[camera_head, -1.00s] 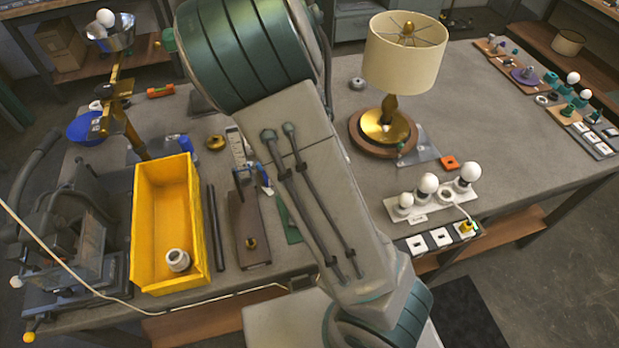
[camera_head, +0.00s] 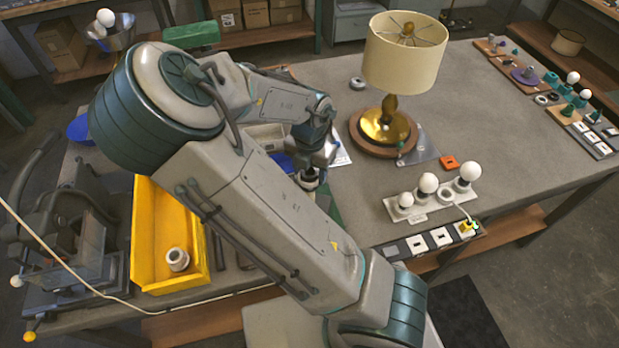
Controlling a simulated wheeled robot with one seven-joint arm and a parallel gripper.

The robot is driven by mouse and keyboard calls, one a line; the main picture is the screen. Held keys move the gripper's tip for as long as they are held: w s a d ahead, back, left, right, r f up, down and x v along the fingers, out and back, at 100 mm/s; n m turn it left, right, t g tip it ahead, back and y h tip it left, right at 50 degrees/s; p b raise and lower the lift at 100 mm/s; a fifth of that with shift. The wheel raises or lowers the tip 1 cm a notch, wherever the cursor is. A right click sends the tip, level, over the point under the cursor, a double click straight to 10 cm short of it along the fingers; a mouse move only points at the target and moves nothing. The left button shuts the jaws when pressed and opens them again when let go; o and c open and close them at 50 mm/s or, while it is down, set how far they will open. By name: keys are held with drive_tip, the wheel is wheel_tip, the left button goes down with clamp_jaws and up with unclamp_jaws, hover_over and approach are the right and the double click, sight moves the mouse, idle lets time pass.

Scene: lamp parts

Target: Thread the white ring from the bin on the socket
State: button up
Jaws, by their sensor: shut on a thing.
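A white ring-like part (camera_head: 177,259) sits in the yellow bin (camera_head: 143,240) at the left, near the bin's front end. My gripper (camera_head: 309,174) is low over the middle of the table, right of the bin and left of the lamp. It is shut on a small dark and pale part (camera_head: 308,183); its fingers partly hide this part, and I cannot tell what it is or whether it touches anything below. My arm crosses over the right side of the bin and the middle of the table.
A table lamp (camera_head: 403,55) on a round wooden base (camera_head: 361,143) stands to the right of my gripper. A white strip (camera_head: 427,212) with several bulbs lies nearer the front edge. A grey machine (camera_head: 70,240) stands at the left. The table's right-centre is fairly clear.

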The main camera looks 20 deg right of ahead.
drive_tip(key=shift+m, duration=0.6)
drive_tip(key=o, duration=1.1)
drive_tip(key=shift+c, duration=0.2)
